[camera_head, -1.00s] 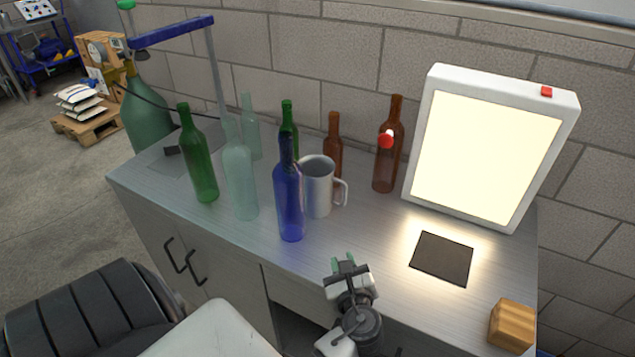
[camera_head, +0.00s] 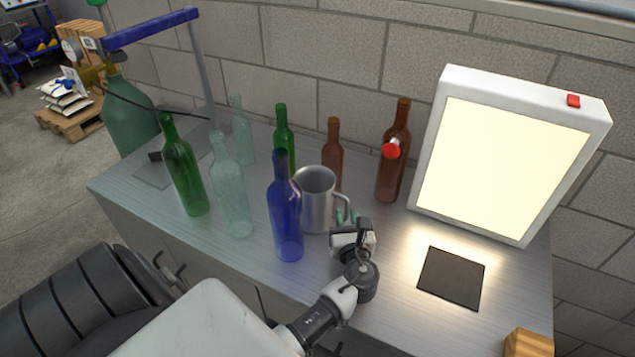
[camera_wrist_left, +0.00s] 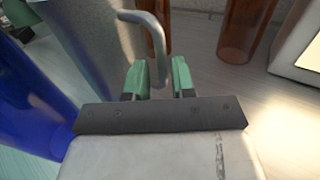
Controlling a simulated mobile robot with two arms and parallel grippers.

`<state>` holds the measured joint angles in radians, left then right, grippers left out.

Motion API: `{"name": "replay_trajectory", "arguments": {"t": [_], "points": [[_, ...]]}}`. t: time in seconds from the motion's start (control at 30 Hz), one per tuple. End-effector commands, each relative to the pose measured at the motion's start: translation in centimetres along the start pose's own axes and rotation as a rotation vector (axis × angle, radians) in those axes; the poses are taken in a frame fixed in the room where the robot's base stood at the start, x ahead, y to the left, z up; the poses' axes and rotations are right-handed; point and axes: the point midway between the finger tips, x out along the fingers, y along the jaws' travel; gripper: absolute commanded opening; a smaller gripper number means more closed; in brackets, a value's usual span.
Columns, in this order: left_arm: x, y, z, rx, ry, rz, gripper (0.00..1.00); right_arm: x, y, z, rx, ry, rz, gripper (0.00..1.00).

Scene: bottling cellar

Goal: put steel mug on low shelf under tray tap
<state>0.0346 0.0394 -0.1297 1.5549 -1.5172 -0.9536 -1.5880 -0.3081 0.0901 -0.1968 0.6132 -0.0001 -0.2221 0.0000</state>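The steel mug (camera_head: 316,205) stands upright on the metal counter, just right of the blue bottle, its handle (camera_head: 343,208) toward my left gripper (camera_head: 347,216). In the left wrist view the mug (camera_wrist_left: 95,50) is at upper left. The lower end of its handle (camera_wrist_left: 158,45) reaches between the green finger pads of my left gripper (camera_wrist_left: 159,78). The fingers are apart, with a gap beside the handle; I cannot tell whether they touch it. My right gripper is not in view. I cannot make out a tray tap or a low shelf.
A blue bottle (camera_head: 285,220) stands close left of the mug. Green, clear and brown bottles (camera_head: 394,160) stand around and behind it. A lit panel (camera_head: 505,165), a dark pad (camera_head: 451,278) and a wooden block (camera_head: 528,344) are at right. The counter's (camera_head: 395,270) front right is partly clear.

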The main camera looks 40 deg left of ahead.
Motion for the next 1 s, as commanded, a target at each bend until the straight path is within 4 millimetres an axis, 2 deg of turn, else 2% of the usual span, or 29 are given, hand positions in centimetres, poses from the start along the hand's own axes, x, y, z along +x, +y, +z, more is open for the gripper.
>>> {"name": "replay_trajectory", "arguments": {"t": [0.1,0.27,0.5,0.67,0.7,1.0], "points": [[2.0,-0.2,0.1,0.000,-0.002,0.001,0.25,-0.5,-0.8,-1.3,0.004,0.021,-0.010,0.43],[3.5,-0.2,0.0,0.001,-0.001,0.001,0.25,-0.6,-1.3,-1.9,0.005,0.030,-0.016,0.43],[3.7,-0.2,-0.1,0.000,0.000,0.001,0.25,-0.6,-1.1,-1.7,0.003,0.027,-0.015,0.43],[3.6,-0.2,-0.1,0.000,0.000,0.000,0.02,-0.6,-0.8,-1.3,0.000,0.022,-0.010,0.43],[3.6,-0.2,-0.1,0.000,0.000,0.000,0.00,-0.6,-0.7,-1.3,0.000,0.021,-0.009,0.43],[3.6,-0.2,-0.1,-0.001,-0.002,0.000,0.00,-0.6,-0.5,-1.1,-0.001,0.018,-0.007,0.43]]}}
